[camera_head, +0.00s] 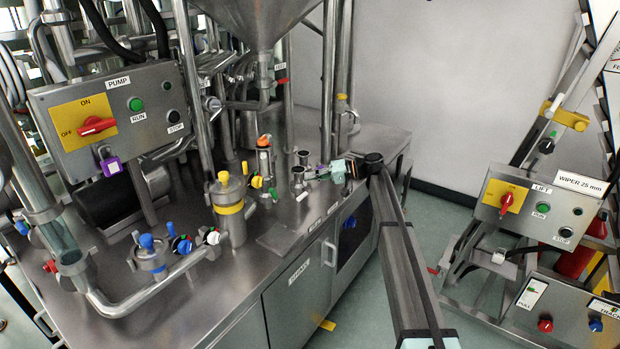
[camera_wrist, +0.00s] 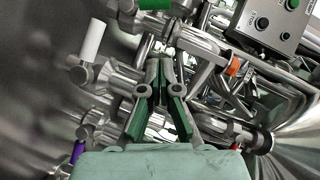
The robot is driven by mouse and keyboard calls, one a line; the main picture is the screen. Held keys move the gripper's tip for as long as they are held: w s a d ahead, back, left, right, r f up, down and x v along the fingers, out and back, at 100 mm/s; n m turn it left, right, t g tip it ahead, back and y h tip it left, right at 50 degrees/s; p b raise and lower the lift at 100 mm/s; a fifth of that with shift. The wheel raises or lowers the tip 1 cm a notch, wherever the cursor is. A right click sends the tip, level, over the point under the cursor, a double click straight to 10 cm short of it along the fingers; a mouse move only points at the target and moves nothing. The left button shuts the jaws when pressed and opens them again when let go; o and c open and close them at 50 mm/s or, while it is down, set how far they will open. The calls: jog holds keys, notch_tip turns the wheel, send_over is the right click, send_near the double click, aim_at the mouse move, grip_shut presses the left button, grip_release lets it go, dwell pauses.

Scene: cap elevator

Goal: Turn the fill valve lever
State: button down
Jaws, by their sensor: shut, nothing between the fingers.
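I cannot tell for sure which lever is the fill valve's. In the head view, my gripper (camera_head: 338,172) is at the right of a small steel valve group on the bench. A white lever (camera_head: 301,197) and a purple one (camera_head: 322,168) show there. In the wrist view, my gripper (camera_wrist: 159,64) has its green-padded fingers together at the tips, with nothing held. The white lever (camera_wrist: 92,41) stands left of the fingertips, apart from them. The purple lever (camera_wrist: 78,151) is at lower left, partly hidden by my gripper's body. A green handle (camera_wrist: 156,4) is at the top edge.
An orange-topped valve (camera_head: 264,141) and a yellow-banded steel pot (camera_head: 227,205) stand left of my gripper. A hopper (camera_head: 255,20) with a red lever (camera_head: 281,80) hangs above. The pump box (camera_head: 110,110) is farther left. The bench's right edge has free floor beyond.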

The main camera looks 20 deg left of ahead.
aim_at(274, 195)
jog(key=s+a+f+p, duration=0.2)
jog(key=s+a+f, duration=0.1)
jog(key=a, duration=0.6)
jog(key=shift+s+f, duration=0.15)
jog(key=shift+s, duration=0.65)
jog(key=shift+a, duration=0.1)
jog(key=shift+f, duration=0.1)
